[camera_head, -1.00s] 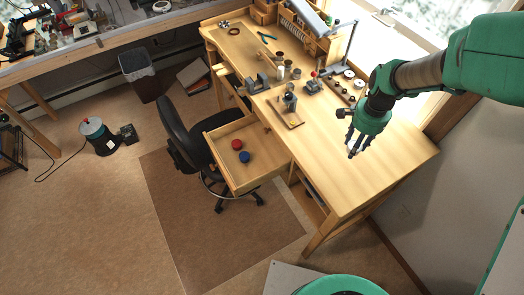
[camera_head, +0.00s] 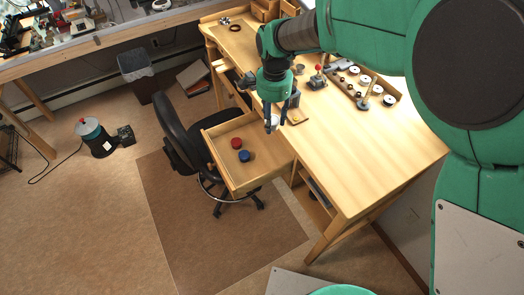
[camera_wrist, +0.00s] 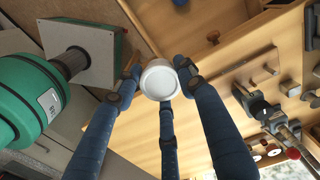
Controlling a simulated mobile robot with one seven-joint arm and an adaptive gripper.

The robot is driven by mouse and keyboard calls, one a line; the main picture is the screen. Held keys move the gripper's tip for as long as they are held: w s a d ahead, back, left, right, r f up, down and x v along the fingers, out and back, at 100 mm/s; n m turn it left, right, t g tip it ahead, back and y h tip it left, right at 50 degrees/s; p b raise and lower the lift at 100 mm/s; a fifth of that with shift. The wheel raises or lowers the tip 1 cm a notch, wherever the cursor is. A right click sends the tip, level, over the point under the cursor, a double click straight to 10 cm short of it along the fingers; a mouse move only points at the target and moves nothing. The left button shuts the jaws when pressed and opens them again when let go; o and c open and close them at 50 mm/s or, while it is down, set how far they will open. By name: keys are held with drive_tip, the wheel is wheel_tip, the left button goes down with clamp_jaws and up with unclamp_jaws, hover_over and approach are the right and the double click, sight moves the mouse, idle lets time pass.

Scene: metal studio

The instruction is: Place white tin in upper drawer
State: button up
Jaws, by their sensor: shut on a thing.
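The white tin (camera_wrist: 158,82) is small and round and sits between the fingers of my gripper (camera_wrist: 157,84) in the wrist view. My gripper is shut on it. In the head view the tin (camera_head: 274,121) shows as a small pale spot at my fingertips (camera_head: 271,124), beside the right edge of the open upper drawer (camera_head: 222,158). Its exact height above the desk or drawer is hard to tell. The drawer is pulled out at the desk's front and holds a red tin (camera_head: 236,143) and a blue tin (camera_head: 244,156).
The wooden desk (camera_head: 345,150) has a wide bare top at its right. A tray of small parts (camera_head: 372,90) and a red-knobbed tool (camera_head: 318,78) stand farther back. A black office chair (camera_head: 175,125) stands close to the left of the drawer.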

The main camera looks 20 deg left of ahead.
drive_tip(key=s+a+b, duration=0.2)
drive_tip(key=a, duration=0.5)
hover_over(253, 172)
wheel_tip(253, 172, down, 19)
drive_tip(key=shift+f+p, duration=0.35)
drive_tip(key=shift+f, duration=0.2)
drive_tip(key=shift+f+b, duration=0.55)
drive_tip(key=shift+f, duration=1.9)
drive_tip(key=shift+f+b, duration=0.6)
drive_tip(key=shift+f, duration=1.9)
drive_tip(key=shift+f, duration=0.1)
